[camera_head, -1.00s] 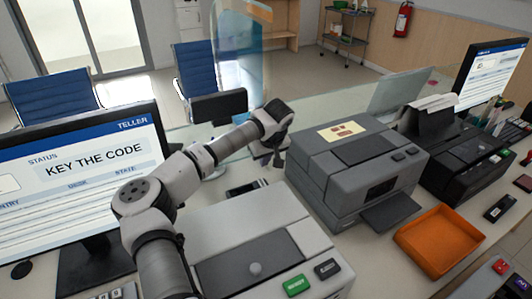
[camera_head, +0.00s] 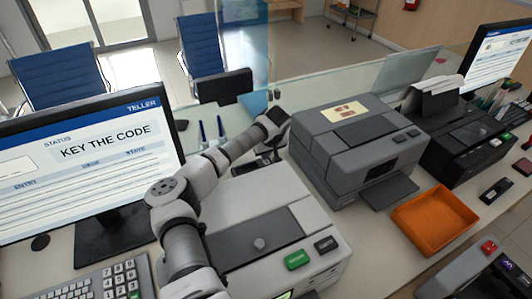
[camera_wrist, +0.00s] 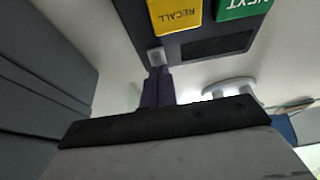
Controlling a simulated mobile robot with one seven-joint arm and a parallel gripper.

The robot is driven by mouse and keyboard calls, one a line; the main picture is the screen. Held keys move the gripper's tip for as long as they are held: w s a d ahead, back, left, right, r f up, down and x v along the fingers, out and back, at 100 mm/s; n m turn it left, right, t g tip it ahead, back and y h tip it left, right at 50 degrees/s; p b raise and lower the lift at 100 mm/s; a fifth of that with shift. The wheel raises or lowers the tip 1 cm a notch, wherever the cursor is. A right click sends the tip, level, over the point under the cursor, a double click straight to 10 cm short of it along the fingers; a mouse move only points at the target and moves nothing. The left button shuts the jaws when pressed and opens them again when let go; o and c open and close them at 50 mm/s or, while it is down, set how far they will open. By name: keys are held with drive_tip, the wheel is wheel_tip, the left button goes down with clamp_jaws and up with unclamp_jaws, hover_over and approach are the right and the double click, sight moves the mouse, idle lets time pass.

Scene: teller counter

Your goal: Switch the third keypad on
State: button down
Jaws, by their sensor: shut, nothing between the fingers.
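In the wrist view, a dark keypad unit (camera_wrist: 180,48) shows upside down at the top, with a yellow RECALL key (camera_wrist: 174,14), a green NEXT key (camera_wrist: 240,8) and a dark display window (camera_wrist: 216,42). A small pale switch (camera_wrist: 156,57) sits at its edge. My gripper (camera_wrist: 156,72) is shut and empty, its dark fingertips at the switch; whether they touch it I cannot tell. In the head view my arm reaches over the counter, with its wrist beside the grey printer; the fingers are hard to make out there. I cannot tell whether this keypad is the third.
A grey printer (camera_head: 345,150) stands right of my wrist, and a pale machine (camera_head: 270,225) with a green key is nearer. A teller monitor (camera_head: 85,165) reading KEY THE CODE and a keyboard (camera_head: 100,284) are left. An orange tray (camera_head: 434,218) lies right.

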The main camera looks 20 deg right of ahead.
drive_tip(key=shift+w+f, duration=0.15)
drive_tip(key=shift+f, duration=0.05)
drive_tip(key=shift+s+a+r, duration=0.1)
drive_tip(key=shift+s+r, duration=0.05)
drive_tip(key=shift+s, duration=0.05)
drive_tip(key=shift+s+d, duration=0.2)
drive_tip(key=shift+s, duration=0.5)
wheel_tip(320, 180, up, 20)
drive_tip(key=b, duration=0.6)
